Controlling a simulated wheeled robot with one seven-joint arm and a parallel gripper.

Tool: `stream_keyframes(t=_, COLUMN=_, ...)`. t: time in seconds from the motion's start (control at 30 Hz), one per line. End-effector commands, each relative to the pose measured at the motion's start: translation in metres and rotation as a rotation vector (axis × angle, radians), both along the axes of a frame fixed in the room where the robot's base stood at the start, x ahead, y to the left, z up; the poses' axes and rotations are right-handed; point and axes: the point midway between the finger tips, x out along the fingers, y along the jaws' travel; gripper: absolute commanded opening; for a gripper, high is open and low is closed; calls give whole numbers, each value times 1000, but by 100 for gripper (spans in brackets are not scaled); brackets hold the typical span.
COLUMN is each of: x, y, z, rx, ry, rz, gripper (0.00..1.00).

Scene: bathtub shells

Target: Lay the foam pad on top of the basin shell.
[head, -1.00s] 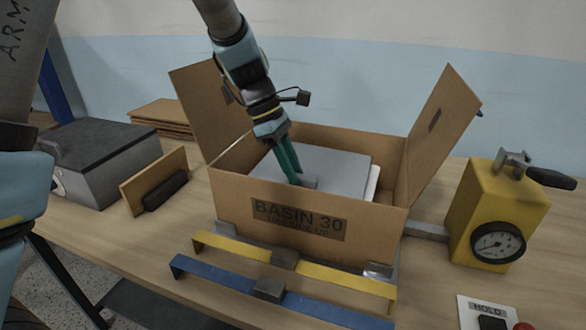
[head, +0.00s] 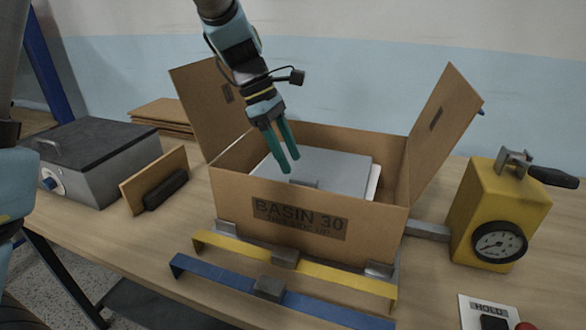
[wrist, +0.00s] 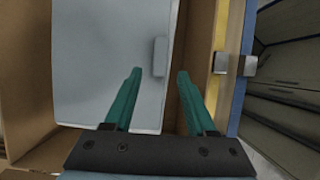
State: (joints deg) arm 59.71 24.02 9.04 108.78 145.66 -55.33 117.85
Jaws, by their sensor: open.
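A flat pale grey pad (head: 325,165), which I take to be the foam pad, lies inside the open cardboard box marked BASIN 30 (head: 255,190). A small grey tab (head: 305,184) stands at its near edge. A white edge (head: 373,183), perhaps the basin shell, shows beneath the pad at the right; the rest is hidden. My gripper (head: 290,166) is open and empty above the pad's near part, apart from the tab. In the wrist view the pad (wrist: 100,60) lies below, and the tab (wrist: 160,57) appears between the open fingers (wrist: 159,73).
Box flaps stand raised at left and right. A yellow strap (head: 325,272) and a blue strap (head: 320,308) lie in front. A yellow gauge unit (head: 485,225) stands right. A grey lidded case (head: 90,165) and a board with a black handle (head: 150,185) stand left.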

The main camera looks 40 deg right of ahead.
Motion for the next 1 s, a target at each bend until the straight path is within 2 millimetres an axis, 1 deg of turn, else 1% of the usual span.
stream_keyframes(t=0.1, x=11, y=5, z=24, rx=-6, ry=-4, rz=1, gripper=56)
stream_keyframes(t=0.2, x=18, y=10, z=43, rx=-6, ry=-4, rz=0, gripper=56)
stream_keyframes(t=0.3, x=23, y=14, z=58, rx=-3, ry=-2, rz=1, gripper=56)
stream_keyframes(t=0.4, x=27, y=17, z=70, rx=-2, ry=-1, rz=0, gripper=56)
stream_keyframes(t=0.5, x=30, y=18, z=77, rx=-1, ry=0, rz=0, gripper=56)
stream_keyframes(t=0.6, x=30, y=19, z=80, rx=0, ry=0, rz=0, gripper=56)
stream_keyframes(t=1.0, x=30, y=19, z=80, rx=0, ry=0, rz=0, gripper=56)
